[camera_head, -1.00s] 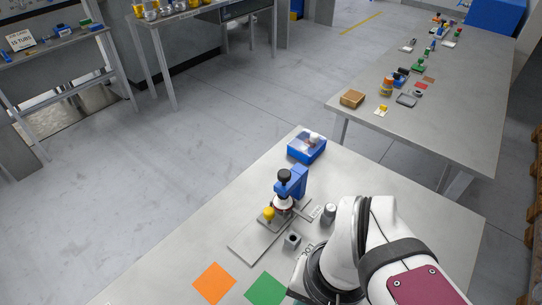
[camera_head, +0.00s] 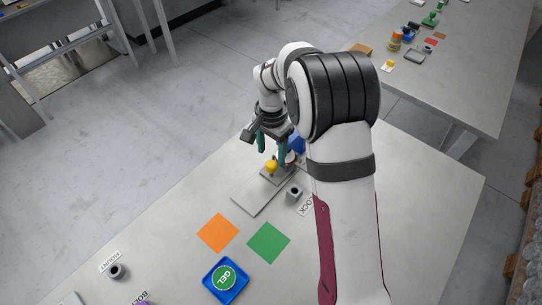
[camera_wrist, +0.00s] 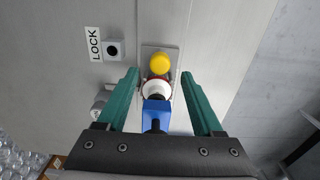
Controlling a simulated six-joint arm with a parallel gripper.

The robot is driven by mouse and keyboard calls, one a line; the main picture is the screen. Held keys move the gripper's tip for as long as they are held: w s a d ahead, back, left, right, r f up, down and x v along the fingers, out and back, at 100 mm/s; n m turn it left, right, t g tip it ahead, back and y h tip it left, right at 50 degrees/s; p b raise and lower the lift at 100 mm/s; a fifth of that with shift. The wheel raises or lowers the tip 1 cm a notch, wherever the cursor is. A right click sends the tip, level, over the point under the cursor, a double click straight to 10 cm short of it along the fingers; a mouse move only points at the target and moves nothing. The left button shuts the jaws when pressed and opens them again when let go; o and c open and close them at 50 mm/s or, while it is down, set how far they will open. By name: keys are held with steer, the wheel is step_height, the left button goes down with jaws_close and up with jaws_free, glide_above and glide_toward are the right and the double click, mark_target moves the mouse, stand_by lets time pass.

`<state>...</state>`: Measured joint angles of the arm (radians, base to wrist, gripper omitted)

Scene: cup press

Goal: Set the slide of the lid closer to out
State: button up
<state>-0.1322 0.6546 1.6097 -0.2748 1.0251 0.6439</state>
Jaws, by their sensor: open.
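The lid closer has a blue upright body (camera_head: 297,143), mostly hidden behind my arm in the head view; the body also shows in the wrist view (camera_wrist: 156,114). Its slide has a yellow knob (camera_head: 271,167), seen from above in the wrist view (camera_wrist: 159,63). A white round part with a red edge (camera_wrist: 156,88) sits between knob and blue body. A flat grey plate (camera_head: 252,198) extends toward the front left. My gripper (camera_wrist: 160,72) is open and empty above the lid closer, its green fingers either side of it. Contact with the knob cannot be told.
A grey block with a dark hole (camera_head: 293,193) stands close by, near a LOCK label (camera_wrist: 93,44). Orange (camera_head: 218,233) and green (camera_head: 269,243) squares lie in front. A blue tray (camera_head: 225,280) holds a green GEL disc. The table between is clear.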

mark_target(271, 164)
step_height(271, 164, down, 4)
steer(key=shift+f, duration=0.1)
jaws_close()
stand_by(0.5)
stand_by(1.0)
